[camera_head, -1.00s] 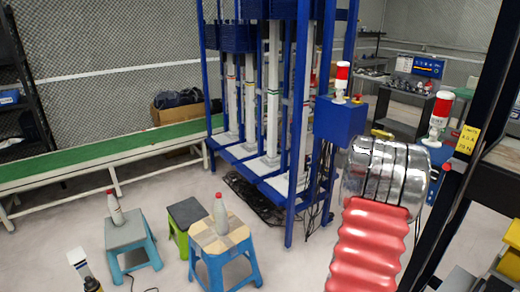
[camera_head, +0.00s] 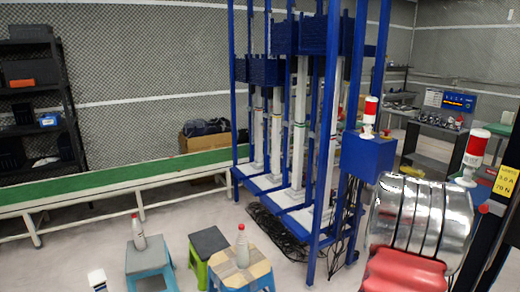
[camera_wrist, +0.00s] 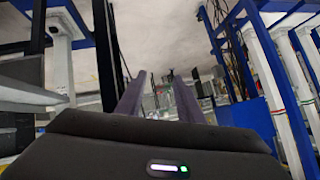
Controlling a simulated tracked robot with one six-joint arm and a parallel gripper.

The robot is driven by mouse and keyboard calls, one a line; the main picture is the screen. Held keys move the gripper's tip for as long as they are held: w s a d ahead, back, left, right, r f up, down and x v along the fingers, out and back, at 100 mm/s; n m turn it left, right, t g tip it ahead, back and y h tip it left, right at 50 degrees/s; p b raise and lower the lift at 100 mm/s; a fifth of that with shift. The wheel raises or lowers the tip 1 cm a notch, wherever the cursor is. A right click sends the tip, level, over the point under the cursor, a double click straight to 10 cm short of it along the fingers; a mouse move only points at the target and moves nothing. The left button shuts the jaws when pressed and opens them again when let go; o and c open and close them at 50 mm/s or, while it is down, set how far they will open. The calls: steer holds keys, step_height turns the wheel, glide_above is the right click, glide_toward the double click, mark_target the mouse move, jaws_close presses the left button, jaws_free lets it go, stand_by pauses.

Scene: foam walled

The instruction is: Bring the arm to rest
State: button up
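In the wrist view, my gripper (camera_wrist: 157,80) shows as two dark purple-grey fingers reaching away from the dark wrist housing (camera_wrist: 160,150). The fingers stand apart with a visible gap. I see nothing held between them. The wrist view looks upside down, with pale floor at the top and blue posts at the right. The head view does not clearly show my arm or gripper, so its pose cannot be read there.
A bottle stands on a blue-legged stool (camera_head: 150,260), another on a wood-topped stool (camera_head: 238,268). A blue rack (camera_head: 318,190) fills the centre. A green conveyor (camera_head: 100,185) runs along the left. Silver ducting (camera_head: 420,215) and red bellows (camera_head: 400,272) are close at right.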

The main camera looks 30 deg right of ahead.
steer(key=w+a+r+n+y, duration=0.2)
steer(key=w+a+n+y, duration=0.1)
steer(key=a, duration=0.6)
steer(key=w+a+r+n+t+y, duration=0.1)
steer(key=w+a+r+n+y, duration=0.2)
steer(key=a, duration=0.5)
steer(key=w+a+r+n+y, duration=0.1)
steer(key=w+a+n+y, duration=0.2)
steer(key=a, duration=0.6)
steer(key=s+a+r+n, duration=0.1)
steer(key=a+r+n, duration=0.2)
steer(key=a, duration=0.6)
steer(key=s+a+r+n+t+y, duration=0.1)
steer(key=a+r+n, duration=0.3)
steer(key=a+r, duration=0.4)
steer(key=s+a+r+n+t, duration=0.1)
steer(key=a+r+n, duration=0.3)
steer(key=a, duration=0.8)
steer(key=shift+v, duration=1.1)
